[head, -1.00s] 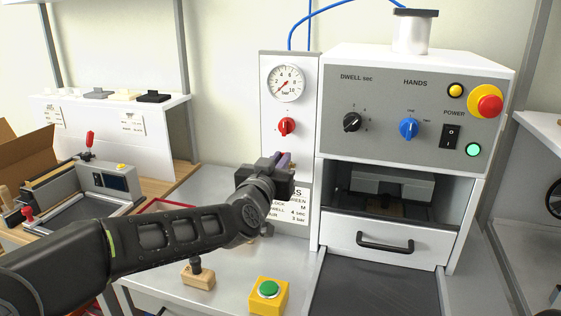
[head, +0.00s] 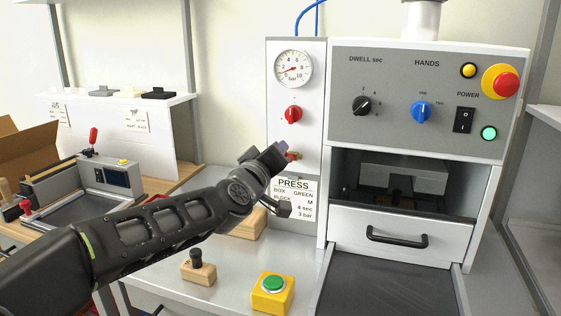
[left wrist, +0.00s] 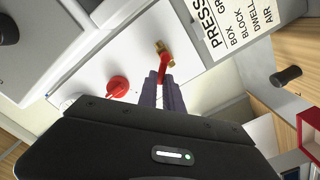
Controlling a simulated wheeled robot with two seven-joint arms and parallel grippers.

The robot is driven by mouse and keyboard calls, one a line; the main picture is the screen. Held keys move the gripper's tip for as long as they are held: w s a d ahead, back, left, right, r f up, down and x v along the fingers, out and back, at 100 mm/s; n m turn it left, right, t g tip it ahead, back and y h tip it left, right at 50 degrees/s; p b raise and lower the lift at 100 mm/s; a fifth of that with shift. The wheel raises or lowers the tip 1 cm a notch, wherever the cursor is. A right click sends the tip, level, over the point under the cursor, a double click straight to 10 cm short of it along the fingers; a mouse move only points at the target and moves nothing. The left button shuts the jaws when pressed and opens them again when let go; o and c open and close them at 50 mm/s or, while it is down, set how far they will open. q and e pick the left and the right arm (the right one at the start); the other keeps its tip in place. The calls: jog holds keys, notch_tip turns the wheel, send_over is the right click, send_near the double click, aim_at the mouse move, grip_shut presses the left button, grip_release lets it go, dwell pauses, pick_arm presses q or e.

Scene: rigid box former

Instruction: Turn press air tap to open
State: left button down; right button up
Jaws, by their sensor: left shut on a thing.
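The press air tap is a small brass valve with a red lever (head: 294,156) on the white panel left of the press, just above the PRESS card. The left wrist view shows its brass body (left wrist: 163,47) and its red lever (left wrist: 164,72), which runs down between my fingers. My left gripper (head: 275,154) is shut on the red lever, with its purple-grey fingers (left wrist: 161,90) around the lever's end. The fingers hide part of the lever. My right gripper is not in view.
Above the tap are a red knob (head: 293,114) and a round gauge (head: 293,68). The PRESS card (head: 294,200) is just below. The grey press (head: 415,100) stands to the right. A yellow box with a green button (head: 273,292) and a wooden-based stamp (head: 199,270) stand on the bench.

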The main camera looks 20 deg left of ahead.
pick_arm(q)
jog(key=shift+a+f+n+b, duration=0.2)
jog(key=shift+f+n+b, duration=0.25)
jog(key=shift+n+b, duration=0.85)
jog(key=shift+a+f+n+b, duration=0.15)
jog(key=shift+f+n+b, duration=0.4)
jog(key=shift+n, duration=1.3)
jog(key=shift+a+f+n+b, duration=0.2)
jog(key=shift+f+n+b, duration=0.1)
jog(key=shift+n+b, duration=1.05)
jog(key=shift+n, duration=0.3)
jog(key=c, duration=1.5)
grip_release()
jog(key=s, duration=0.7)
jog(key=shift+s+a, duration=0.25)
jog(key=shift+s, duration=0.15)
